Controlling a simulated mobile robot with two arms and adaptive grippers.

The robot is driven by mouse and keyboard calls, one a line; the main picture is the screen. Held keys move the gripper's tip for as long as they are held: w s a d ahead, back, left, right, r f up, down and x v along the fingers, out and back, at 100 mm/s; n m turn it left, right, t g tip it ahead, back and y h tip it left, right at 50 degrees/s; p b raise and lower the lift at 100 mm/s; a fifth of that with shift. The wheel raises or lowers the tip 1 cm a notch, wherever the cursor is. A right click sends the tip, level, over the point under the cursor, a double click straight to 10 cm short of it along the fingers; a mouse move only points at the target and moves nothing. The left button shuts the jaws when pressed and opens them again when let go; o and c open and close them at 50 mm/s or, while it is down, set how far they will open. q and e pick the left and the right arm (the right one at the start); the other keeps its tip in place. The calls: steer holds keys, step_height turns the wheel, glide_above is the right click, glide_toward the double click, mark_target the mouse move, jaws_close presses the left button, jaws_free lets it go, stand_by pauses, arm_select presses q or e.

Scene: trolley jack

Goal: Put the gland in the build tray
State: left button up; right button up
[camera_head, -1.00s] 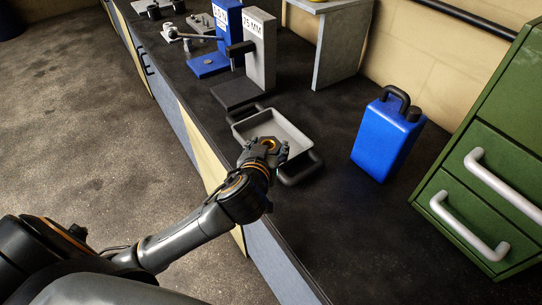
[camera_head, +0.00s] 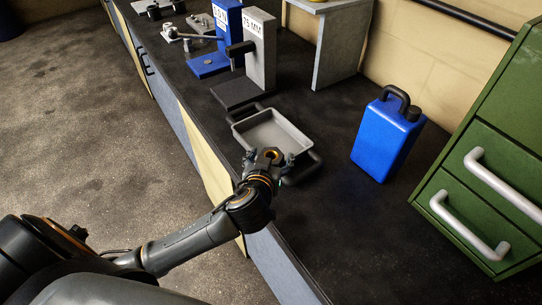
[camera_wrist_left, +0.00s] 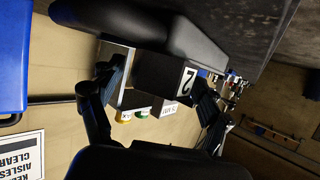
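The grey build tray (camera_head: 266,127) with black handles lies on the dark bench, and the part of its inside that shows is bare. My left gripper (camera_head: 269,156) is at the tray's near edge, with its fingers spread apart. My right gripper is not in view.
A blue canister (camera_head: 386,138) stands right of the tray, before a green drawer cabinet (camera_head: 490,165). Behind the tray stand a grey "75 MM" block (camera_head: 259,50) and a blue block (camera_head: 228,24).

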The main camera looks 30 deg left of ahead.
arm_select(q)
steer(key=shift+r, duration=0.2)
steer(key=shift+s+r, duration=0.1)
steer(key=v, duration=1.2)
